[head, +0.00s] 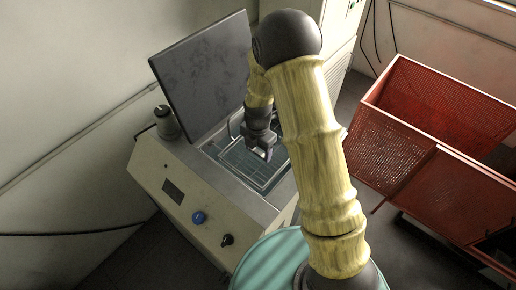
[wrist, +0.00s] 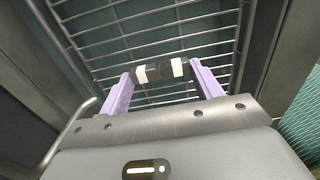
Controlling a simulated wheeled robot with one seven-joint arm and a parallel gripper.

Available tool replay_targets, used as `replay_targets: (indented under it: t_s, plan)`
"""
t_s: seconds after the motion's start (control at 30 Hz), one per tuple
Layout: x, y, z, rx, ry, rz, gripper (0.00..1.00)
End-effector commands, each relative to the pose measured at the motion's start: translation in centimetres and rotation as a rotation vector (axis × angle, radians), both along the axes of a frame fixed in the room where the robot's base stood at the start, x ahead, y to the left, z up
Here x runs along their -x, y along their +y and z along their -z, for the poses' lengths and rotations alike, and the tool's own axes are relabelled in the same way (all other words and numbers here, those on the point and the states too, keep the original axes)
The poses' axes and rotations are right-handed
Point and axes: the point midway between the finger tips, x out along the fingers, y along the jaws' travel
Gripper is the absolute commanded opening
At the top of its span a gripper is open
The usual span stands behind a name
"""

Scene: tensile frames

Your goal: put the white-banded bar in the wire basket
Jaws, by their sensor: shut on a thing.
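The white-banded bar (wrist: 158,69) is dark with white bands and lies crosswise between my purple fingertips in the wrist view. My gripper (wrist: 160,76) is shut on it, one finger at each end. Behind the bar, the wire basket (wrist: 110,47) shows as rows of thin metal wires; I cannot tell how far the bar is from them. In the head view my gripper (head: 264,155) points down over the basket (head: 243,167), which sits in the opening of a beige machine.
The machine's dark lid (head: 205,75) stands open behind the opening. A red mesh bin (head: 390,155) stands to the right, with a strip of floor between.

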Motion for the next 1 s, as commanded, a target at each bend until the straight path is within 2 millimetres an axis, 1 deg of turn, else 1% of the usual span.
replay_targets:
  t_s: [0.17,0.2,0.27,0.3,0.57,0.73,0.87,1.0]
  plan:
    - [0.0,0.0,0.3,0.0,0.0,0.0,0.28]
    - [0.0,0.0,0.2,0.0,0.0,0.0,0.7]
    - [0.0,0.0,0.2,0.0,0.0,0.0,0.82]
    - [0.0,0.0,0.2,0.0,0.0,-0.001,0.86]
    - [0.0,0.1,0.2,0.0,0.0,-0.001,0.86]
    - [0.0,0.0,-0.6,-0.001,-0.001,0.0,0.86]
    - [-0.1,0.0,-2.2,-0.001,-0.003,0.0,0.86]
    - [-0.1,0.0,-4.7,-0.001,-0.004,0.0,0.86]
